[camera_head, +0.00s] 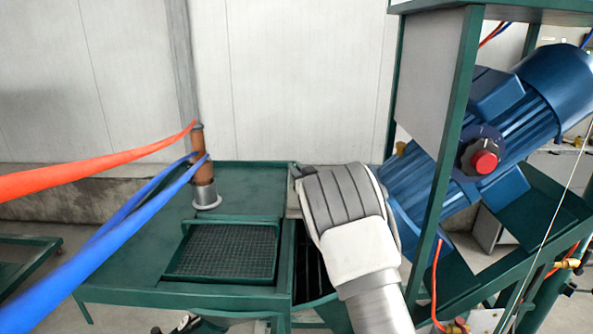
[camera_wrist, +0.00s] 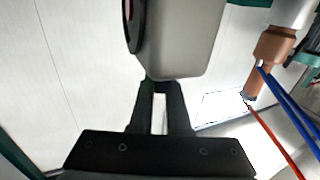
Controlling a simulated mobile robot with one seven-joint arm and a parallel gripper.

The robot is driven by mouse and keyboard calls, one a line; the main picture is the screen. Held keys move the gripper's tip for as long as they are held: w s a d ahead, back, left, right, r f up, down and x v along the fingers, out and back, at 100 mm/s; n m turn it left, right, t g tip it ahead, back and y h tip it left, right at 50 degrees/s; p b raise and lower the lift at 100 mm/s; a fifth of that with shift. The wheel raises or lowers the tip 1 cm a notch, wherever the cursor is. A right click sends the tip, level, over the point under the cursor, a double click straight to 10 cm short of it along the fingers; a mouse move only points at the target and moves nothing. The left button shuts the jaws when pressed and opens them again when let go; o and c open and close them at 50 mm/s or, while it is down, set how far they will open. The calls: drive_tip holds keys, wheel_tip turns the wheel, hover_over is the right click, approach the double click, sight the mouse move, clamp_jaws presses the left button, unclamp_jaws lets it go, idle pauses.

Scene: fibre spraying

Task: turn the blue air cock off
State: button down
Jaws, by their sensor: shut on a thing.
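I cannot make out the blue air cock in either view. My gripper (camera_wrist: 162,85) shows in the wrist view with its two dark fingers drawn close and a narrow bright gap between them. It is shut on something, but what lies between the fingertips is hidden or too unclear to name. A pale grey rounded body (camera_wrist: 185,40) with a dark disc on its left side is at the fingertips; I cannot tell if they touch it. In the head view the gripper is out of sight. A brass fitting (camera_head: 569,264) sits at the far right.
A green table (camera_head: 130,240) bears a mesh panel (camera_head: 225,252) and a brown pipe (camera_head: 203,150). An orange-red hose (camera_head: 90,170) and blue hoses (camera_head: 100,245) run from the pipe. A blue motor (camera_head: 540,90) with a red button (camera_head: 484,161) stands in a green frame (camera_head: 450,150).

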idle(0.3)
drive_tip(key=c, duration=0.9)
unclamp_jaws()
drive_tip(key=shift+s, duration=0.1)
drive_tip(key=b+v, duration=0.1)
drive_tip(key=v, duration=1.1)
drive_tip(key=shift+d+b, duration=0.1)
drive_tip(key=shift+b, duration=0.2)
